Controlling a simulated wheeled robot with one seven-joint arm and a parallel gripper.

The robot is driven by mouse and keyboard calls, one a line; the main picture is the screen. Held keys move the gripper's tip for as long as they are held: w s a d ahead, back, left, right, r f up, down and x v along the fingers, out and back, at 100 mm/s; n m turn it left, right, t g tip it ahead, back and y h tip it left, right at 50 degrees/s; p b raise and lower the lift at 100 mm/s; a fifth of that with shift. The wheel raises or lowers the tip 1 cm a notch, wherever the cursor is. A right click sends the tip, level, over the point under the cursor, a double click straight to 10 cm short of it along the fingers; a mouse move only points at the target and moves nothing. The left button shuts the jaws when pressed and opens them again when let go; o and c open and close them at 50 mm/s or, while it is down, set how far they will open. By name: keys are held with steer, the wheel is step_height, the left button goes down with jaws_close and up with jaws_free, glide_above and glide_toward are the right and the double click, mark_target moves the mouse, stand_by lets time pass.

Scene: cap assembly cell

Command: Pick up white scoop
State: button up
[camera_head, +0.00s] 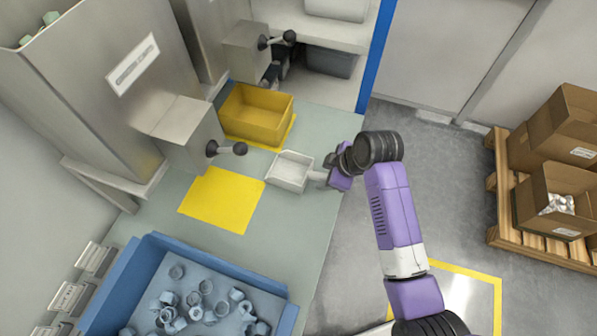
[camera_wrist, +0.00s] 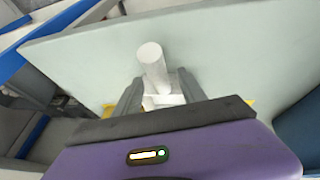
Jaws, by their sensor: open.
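The white scoop (camera_head: 290,171) rests on the pale green table (camera_head: 300,227) near its right edge in the head view, beside the yellow floor-like mat patch. Its handle points right, toward my gripper (camera_head: 330,173). In the wrist view the scoop's white cylindrical handle (camera_wrist: 152,66) shows between and just beyond the two dark fingers of my gripper (camera_wrist: 158,92). The fingers are apart, one on each side of the handle. I cannot tell whether they touch it. Part of the scoop is hidden behind the gripper in the wrist view.
A yellow bin (camera_head: 257,114) stands behind the scoop. A yellow square (camera_head: 222,200) marks the table to the left. A blue tray (camera_head: 215,262) with several grey caps is at the front. A metal dispenser (camera_head: 118,85) with a lever stands at the left.

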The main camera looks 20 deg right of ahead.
steer(key=shift+x, duration=1.35)
steer(key=shift+r, duration=0.1)
jaws_close()
steer(key=shift+r, duration=0.1)
step_height(320, 180, up, 20)
steer(key=b, duration=0.1)
